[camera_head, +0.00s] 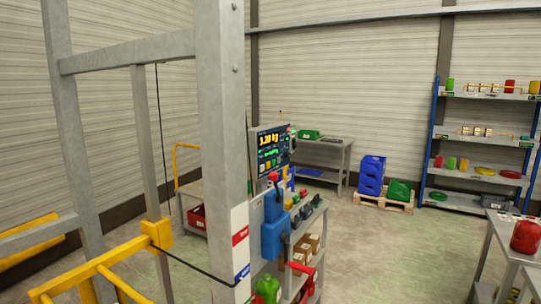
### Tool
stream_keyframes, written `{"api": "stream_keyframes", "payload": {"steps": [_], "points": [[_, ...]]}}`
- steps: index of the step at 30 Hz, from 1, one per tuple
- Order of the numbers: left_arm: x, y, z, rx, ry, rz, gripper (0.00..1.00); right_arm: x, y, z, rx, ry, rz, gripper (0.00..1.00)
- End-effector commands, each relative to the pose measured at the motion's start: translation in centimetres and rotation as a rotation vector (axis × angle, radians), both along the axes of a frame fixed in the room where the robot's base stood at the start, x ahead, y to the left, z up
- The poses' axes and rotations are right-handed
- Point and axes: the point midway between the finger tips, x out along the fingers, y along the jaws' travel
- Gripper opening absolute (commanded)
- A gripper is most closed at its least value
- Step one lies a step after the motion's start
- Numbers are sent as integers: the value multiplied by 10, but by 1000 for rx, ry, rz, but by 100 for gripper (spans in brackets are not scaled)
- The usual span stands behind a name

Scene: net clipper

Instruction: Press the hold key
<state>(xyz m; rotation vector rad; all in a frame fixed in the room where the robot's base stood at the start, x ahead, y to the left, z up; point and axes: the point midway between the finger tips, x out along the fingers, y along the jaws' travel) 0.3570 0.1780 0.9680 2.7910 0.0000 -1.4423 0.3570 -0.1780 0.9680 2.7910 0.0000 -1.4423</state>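A dark display panel (270,150) stands just right of the thick grey post, with a yellow reading in kg and green and coloured marks below it. Small buttons (291,139) show at its right edge, too small to read, so I cannot tell which one is the hold key. A red-knobbed lever (273,177) rises below the panel beside a blue box (274,238). Neither of my grippers is in view.
A thick grey post (222,120) and a yellow rail (95,270) fill the left foreground. A trolley (312,222) holds tools and boxes. Blue crates (371,172) and a shelf rack (484,132) stand behind. The floor at centre right (400,250) is clear.

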Motion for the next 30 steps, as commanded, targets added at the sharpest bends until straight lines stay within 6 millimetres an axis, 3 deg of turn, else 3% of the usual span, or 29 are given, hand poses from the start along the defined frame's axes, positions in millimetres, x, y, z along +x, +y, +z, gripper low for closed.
{"api": "stream_keyframes", "payload": {"steps": [12,13,17,18,30], "points": [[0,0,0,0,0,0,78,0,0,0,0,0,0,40],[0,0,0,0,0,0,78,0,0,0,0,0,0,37],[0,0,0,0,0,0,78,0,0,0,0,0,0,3],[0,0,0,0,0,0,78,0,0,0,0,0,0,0],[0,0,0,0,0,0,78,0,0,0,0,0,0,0]]}}
